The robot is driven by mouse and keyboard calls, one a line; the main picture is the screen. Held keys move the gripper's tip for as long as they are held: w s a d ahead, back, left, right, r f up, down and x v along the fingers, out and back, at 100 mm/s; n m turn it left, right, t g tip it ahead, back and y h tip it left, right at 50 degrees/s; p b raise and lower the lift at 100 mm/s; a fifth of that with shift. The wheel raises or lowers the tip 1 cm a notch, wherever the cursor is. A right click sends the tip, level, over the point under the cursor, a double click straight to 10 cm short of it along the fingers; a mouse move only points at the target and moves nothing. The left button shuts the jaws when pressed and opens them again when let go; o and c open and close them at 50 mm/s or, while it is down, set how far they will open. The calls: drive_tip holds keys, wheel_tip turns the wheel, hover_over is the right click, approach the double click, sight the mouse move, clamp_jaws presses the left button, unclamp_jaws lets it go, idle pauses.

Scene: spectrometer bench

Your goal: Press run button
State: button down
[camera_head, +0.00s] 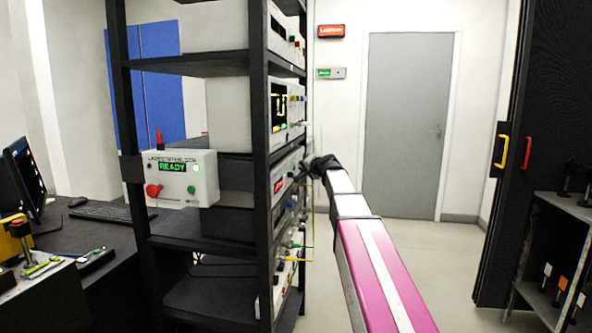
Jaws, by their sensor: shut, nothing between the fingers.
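A white control box (200,178) is mounted on the left front of the black rack. Its green display (173,167) reads READY. A red knob or button (153,190) is at its lower left. A small green button (191,189) and a pale round light or button (196,168) are on its right side. No label that I can read marks which one is the run button. My gripper (308,168) is shut and empty, at the rack's right side beside the instrument faces, well to the right of the control box. Its fingertips are small and dark here, and contact is unclear.
The black rack (262,120) holds several white instruments with screens, knobs and cables on its right side. A desk with a monitor (24,172) and keyboard (108,212) is at left. A grey door (405,120) is behind. The floor (450,262) right of my arm is clear.

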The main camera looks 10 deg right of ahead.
drive_tip(key=shift+w+a, duration=0.1)
drive_tip(key=shift+a, duration=0.2)
drive_tip(key=shift+w+a+r, duration=0.15)
drive_tip(key=shift+w+a, duration=0.15)
drive_tip(key=shift+a, duration=0.2)
idle(1.2)
drive_tip(key=shift+s+d, duration=0.1)
drive_tip(key=shift+d, duration=0.2)
idle(0.4)
drive_tip(key=s+d, duration=0.2)
drive_tip(key=d, duration=0.4)
drive_tip(key=shift+s+f, duration=0.1)
drive_tip(key=shift+f, duration=0.1)
idle(1.1)
